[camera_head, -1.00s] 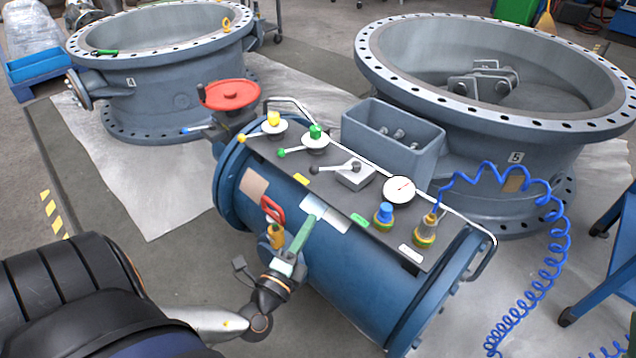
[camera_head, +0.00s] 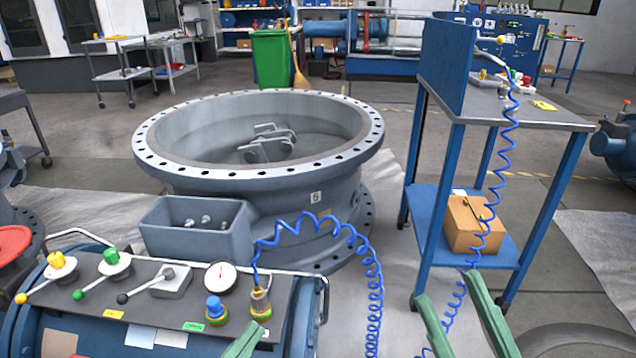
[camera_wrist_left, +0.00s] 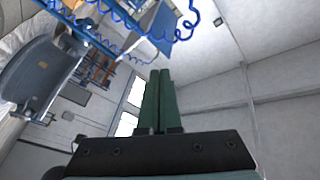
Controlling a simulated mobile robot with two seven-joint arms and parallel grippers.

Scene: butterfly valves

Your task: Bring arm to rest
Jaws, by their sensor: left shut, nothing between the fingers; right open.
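My left gripper (camera_head: 244,344) shows only as a green fingertip at the bottom edge of the head view, in front of the blue cylinder's lower right part. In the left wrist view its two green fingers (camera_wrist_left: 158,100) lie together, shut and empty, pointing up in the picture. My right gripper (camera_head: 458,305) is at the bottom right of the head view. Its two green fingers stand apart, open, with nothing between them. Most of both arms is out of view.
The blue cylinder's control panel (camera_head: 140,292) carries levers, a gauge and fittings. A coiled blue hose (camera_head: 373,285) hangs right of it. Behind stands a large grey valve ring (camera_head: 262,178). A blue table (camera_head: 535,115) with a cardboard box (camera_head: 474,223) on its lower shelf stands right.

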